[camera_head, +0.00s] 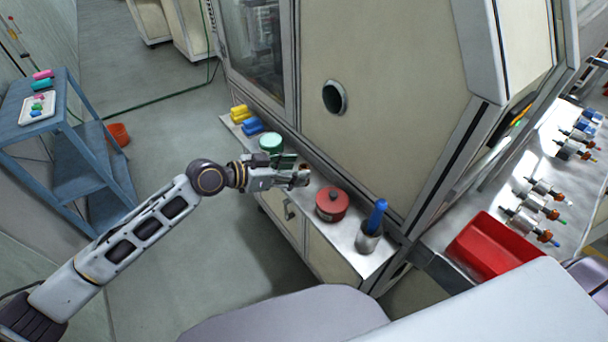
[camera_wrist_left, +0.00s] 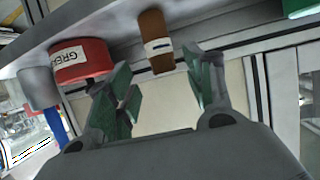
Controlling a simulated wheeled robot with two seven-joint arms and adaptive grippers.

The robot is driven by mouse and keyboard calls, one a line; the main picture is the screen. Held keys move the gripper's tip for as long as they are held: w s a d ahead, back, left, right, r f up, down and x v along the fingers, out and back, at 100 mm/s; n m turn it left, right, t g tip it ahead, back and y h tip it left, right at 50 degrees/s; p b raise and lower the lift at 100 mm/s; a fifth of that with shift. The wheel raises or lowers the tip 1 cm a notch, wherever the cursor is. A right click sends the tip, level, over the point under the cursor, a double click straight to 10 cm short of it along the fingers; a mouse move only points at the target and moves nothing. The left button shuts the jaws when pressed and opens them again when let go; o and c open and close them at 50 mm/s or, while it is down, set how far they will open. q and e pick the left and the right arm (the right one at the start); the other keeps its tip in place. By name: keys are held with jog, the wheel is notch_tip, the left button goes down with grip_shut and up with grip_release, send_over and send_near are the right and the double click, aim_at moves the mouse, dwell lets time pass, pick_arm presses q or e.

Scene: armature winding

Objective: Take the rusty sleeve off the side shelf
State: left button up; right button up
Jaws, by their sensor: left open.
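The rusty sleeve (camera_wrist_left: 155,40) is a brown upright cylinder with a pale band, seen in the left wrist view ahead of and between my fingers. In the head view only a small brown bit of it shows behind my left gripper (camera_head: 297,178). The sleeve stands on the narrow grey side shelf (camera_head: 345,243) along the machine cabinet. In the left wrist view my left gripper (camera_wrist_left: 158,72) has its green-padded fingers spread, one on each side of the sleeve's line. I cannot tell whether the sleeve is between the pads. My right gripper is out of view.
A red grease tin (camera_head: 332,204) stands close beside the sleeve, then a metal cup with a blue handle (camera_head: 376,215). The cabinet wall (camera_head: 390,130) rises behind the shelf.

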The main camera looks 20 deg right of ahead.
aim_at(304, 167)
pick_arm(q)
jog(key=shift+w+p+x, duration=0.2)
jog(key=shift+p+x, duration=0.25)
jog(key=shift+x, duration=1.55)
jog(key=shift+f, duration=0.1)
jog(key=c, duration=1.1)
